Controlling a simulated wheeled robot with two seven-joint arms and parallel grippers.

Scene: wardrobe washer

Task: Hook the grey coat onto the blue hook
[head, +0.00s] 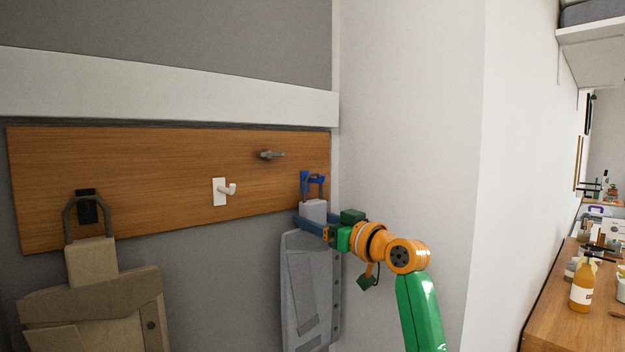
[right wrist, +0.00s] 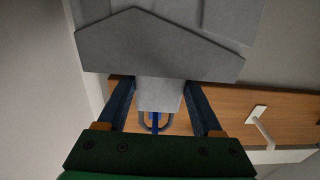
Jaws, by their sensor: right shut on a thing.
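The grey coat (head: 300,300) hangs upright below the right end of the wooden board. My right gripper (head: 314,224) is shut on the pale grey neck piece at its top. The blue hook (head: 306,178) is on the board just above that neck piece. In the right wrist view, the coat (right wrist: 160,45) fills the top and its neck sits between my fingers (right wrist: 158,95). The coat's loop (right wrist: 143,124) overlaps the blue hook (right wrist: 156,122) there; I cannot tell whether it is around the hook or only in front. My left gripper is not in view.
The wooden board (head: 150,185) also bears a white hook (head: 222,190), a grey peg (head: 270,155) and a black hook (head: 86,194) with a beige coat (head: 95,315). A white wall (head: 410,120) stands close on the right. A cluttered counter (head: 560,315) is far right.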

